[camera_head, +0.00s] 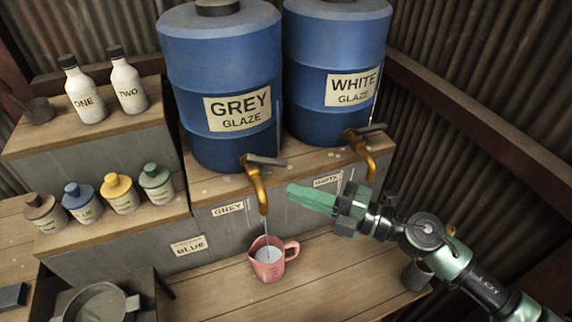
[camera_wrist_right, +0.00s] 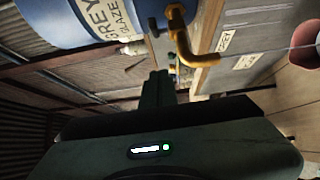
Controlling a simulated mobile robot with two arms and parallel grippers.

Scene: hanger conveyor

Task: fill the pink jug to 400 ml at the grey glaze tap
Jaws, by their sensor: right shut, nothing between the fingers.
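The pink jug (camera_head: 268,271) stands upright on the wooden bench under the grey glaze tap (camera_head: 259,186). A thin pale stream (camera_head: 267,236) runs from the spout into it, and pale liquid (camera_head: 267,254) shows inside. The level marks are too small to read. The tap's lever (camera_head: 266,161) points to the right. My right gripper (camera_head: 292,190) is shut and empty, right of the tap spout and apart from it. In the right wrist view the gripper (camera_wrist_right: 158,78) is below the tap (camera_wrist_right: 184,46), and the jug (camera_wrist_right: 304,44) is cut by the right edge. My left gripper is not in view.
The blue grey-glaze drum (camera_head: 222,72) and white-glaze drum (camera_head: 337,64) stand on a raised shelf. Bottles (camera_head: 127,87) and small jars (camera_head: 118,195) stand at left. A dark cup (camera_head: 416,275) is at right.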

